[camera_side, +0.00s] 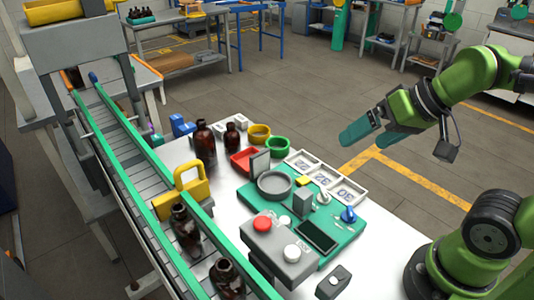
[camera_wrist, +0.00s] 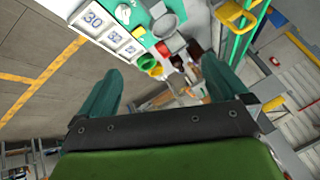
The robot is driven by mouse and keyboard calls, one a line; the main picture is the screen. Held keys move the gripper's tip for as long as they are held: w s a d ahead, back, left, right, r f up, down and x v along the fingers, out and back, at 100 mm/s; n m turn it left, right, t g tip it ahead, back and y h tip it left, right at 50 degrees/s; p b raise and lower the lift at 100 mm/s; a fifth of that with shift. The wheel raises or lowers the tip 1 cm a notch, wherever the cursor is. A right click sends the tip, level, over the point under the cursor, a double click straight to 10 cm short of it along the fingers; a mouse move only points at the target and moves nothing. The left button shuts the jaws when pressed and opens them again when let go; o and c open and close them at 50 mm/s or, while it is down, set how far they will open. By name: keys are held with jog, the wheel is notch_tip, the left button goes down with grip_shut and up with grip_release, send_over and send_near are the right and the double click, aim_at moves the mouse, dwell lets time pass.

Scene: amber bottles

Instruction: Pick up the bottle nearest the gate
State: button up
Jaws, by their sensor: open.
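A yellow arch-shaped gate (camera_side: 183,190) stands over the conveyor (camera_side: 142,170); its yellow frame also shows at the top of the wrist view (camera_wrist: 232,15). One amber bottle (camera_side: 185,229) is on the conveyor right beside the gate, on the near side. A second amber bottle (camera_side: 228,276) is on the conveyor farther from the gate, toward the bottom edge. Two more amber bottles, a taller one (camera_side: 205,142) and a smaller one (camera_side: 232,139), stand on the white table. My gripper (camera_side: 373,137) is open and empty, raised in the air to the right, well away from every bottle.
Green rails line the conveyor. The white table (camera_side: 350,262) holds a green mat (camera_side: 259,206) with a grey dish, a red-button box (camera_side: 275,248), numbered trays (camera_side: 325,180), a red bin (camera_side: 243,160) and yellow and green bowls. The air between my gripper and the conveyor looks clear.

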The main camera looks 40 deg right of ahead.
jog(key=m+g+y, duration=0.2)
jog(key=m+g, duration=0.3)
jog(key=m, duration=1.4)
send_near(184, 207)
jog(key=x, duration=0.7)
jog(key=shift+d+f, duration=0.1)
jog(key=shift+f, duration=0.2)
jog(key=shift+x, duration=2.75)
jog(key=shift+r, duration=0.1)
jog(key=shift+c, duration=0.2)
